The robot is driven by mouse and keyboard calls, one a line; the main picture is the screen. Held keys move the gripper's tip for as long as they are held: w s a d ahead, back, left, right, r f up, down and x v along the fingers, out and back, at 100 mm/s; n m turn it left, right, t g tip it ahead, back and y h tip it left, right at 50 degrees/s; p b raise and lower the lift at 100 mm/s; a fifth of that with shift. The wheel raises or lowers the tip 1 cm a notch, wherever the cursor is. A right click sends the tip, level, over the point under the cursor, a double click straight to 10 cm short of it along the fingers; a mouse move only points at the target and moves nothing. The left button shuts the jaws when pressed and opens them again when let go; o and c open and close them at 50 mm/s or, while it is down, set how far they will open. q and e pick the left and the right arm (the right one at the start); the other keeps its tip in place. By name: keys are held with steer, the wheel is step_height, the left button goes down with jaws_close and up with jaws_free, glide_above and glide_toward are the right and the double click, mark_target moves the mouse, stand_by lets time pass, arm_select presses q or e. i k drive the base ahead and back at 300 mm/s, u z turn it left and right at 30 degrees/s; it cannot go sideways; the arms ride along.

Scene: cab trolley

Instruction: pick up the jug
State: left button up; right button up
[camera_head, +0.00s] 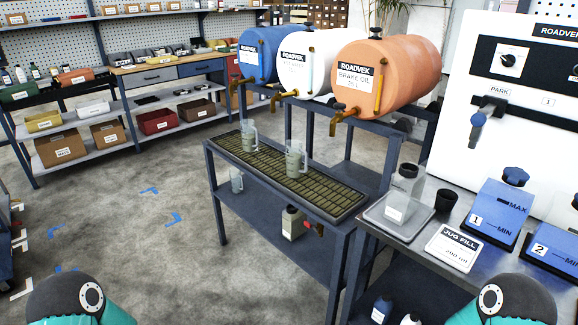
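Two clear, handled jugs stand upright on the slatted drip tray (335,203) below the drums. One jug (249,137) is further back; the other jug (296,159) is nearer and more central. A third, similar clear vessel (236,181) stands on the shelf below, partly shaded. The frame does not show which one the task means. Only teal and dark parts of my arms show at the bottom left and bottom right corners. Neither gripper is in view, and nothing of mine touches the jugs.
Blue, white and orange drums (385,75) with brass taps overhang the tray. Open floor lies left.

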mark_target(294, 151)
steer(key=u, duration=1.05)
steer(key=i, duration=1.35)
steer(key=z, duration=1.8)
steer(key=k, duration=0.85)
steer(key=z, duration=0.2)
steer(key=i, duration=0.25)
